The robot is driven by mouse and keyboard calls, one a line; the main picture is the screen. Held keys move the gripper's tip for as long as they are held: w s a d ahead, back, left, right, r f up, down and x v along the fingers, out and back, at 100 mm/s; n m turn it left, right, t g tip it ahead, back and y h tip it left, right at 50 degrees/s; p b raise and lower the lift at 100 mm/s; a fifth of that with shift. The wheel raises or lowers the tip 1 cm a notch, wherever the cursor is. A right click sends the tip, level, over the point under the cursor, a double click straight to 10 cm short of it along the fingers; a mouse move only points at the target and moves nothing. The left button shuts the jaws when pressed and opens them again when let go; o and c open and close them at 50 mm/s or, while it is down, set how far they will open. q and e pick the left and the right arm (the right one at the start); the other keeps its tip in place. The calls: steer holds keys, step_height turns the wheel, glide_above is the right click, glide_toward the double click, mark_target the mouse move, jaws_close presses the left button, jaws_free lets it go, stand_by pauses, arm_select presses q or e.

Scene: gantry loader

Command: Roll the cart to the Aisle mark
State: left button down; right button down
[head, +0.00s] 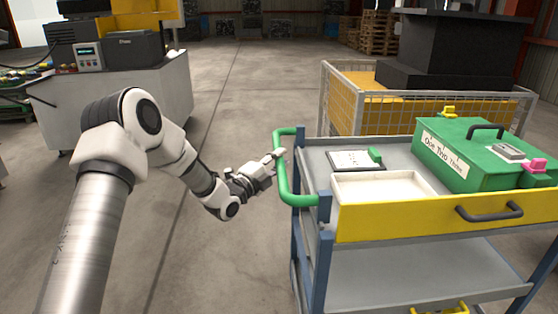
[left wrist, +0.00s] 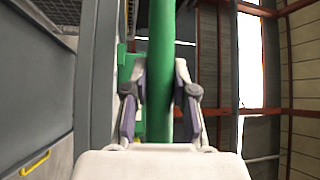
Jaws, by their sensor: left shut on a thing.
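The cart (head: 309,230) stands at the right of the head view, with blue posts, grey shelves and a yellow drawer front (head: 420,222). Its green push handle (head: 283,180) sticks out on the left side. My left gripper (head: 279,154) is at this handle. In the left wrist view the green handle bar (left wrist: 160,75) runs between the two fingers (left wrist: 160,110), which are shut on it. My right gripper is in neither view. I see no label that reads Aisle, and no floor mark that I can make out.
A green box (head: 450,155), a clipboard (head: 354,160) and a white tray (head: 375,179) are on the cart's top. A yellow, wire-fenced bin (head: 350,98) stands close behind it. A white-grey machine (head: 165,85) stands at the left. The concrete floor (head: 250,85) between is clear.

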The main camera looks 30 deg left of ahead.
arm_select(q)
steer(key=c, duration=1.1)
jaws_free()
steer(key=shift+d+f, duration=0.15)
steer(key=shift+f, duration=0.05)
steer(key=shift+o, duration=0.9)
steer(key=shift+r, duration=0.1)
steer(key=v, duration=1.2)
steer(key=shift+r, duration=0.1)
